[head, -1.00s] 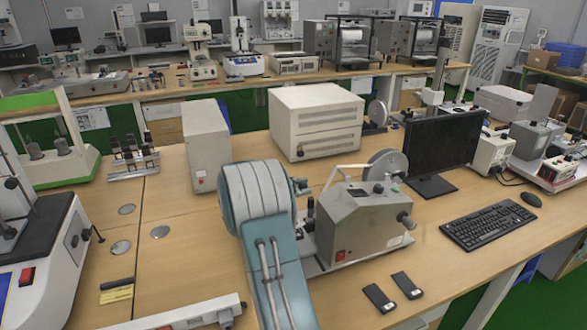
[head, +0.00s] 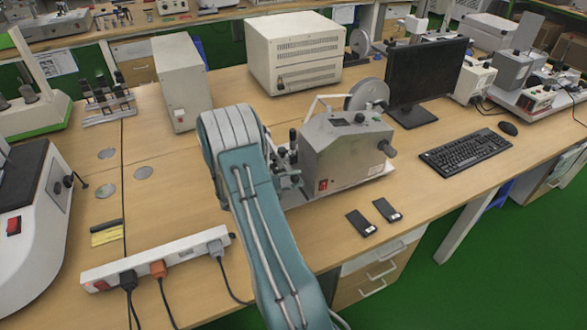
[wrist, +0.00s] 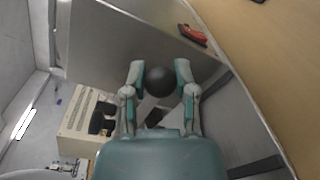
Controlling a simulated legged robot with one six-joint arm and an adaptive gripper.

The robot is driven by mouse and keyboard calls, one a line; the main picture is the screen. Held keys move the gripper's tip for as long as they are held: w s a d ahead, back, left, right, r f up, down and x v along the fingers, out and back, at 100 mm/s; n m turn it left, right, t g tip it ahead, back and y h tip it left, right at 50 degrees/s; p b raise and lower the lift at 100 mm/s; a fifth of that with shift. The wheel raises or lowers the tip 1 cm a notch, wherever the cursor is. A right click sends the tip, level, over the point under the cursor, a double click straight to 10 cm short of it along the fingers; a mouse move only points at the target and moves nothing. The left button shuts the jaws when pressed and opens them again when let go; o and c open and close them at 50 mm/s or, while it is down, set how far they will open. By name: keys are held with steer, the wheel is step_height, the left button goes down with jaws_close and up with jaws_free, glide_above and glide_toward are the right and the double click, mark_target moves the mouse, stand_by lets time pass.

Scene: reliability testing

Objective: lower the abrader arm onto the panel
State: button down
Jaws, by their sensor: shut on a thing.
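The abrader is a grey box (head: 346,150) with a red switch, a grey wheel (head: 368,94) and a thin white arm (head: 326,99) reaching over its top toward the wheel. In the wrist view its grey side (wrist: 130,45) and red switch (wrist: 192,35) show close up. My gripper (head: 288,168) is at the left side of the abrader, partly hidden by my arm. In the wrist view my gripper (wrist: 159,78) has its two fingers closed on either side of a black ball knob (wrist: 159,82). The panel cannot be clearly made out.
A monitor (head: 427,82) and keyboard (head: 465,158) stand right of the abrader. Two small black items (head: 361,223) lie in front. A power strip (head: 155,258) with cables lies at the front left. White cabinets (head: 296,50) stand behind.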

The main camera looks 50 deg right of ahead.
steer(key=shift+f, duration=0.6)
steer(key=shift+c, duration=2.1)
jaws_free()
steer(key=v, duration=1.2)
steer(key=shift+d, duration=0.1)
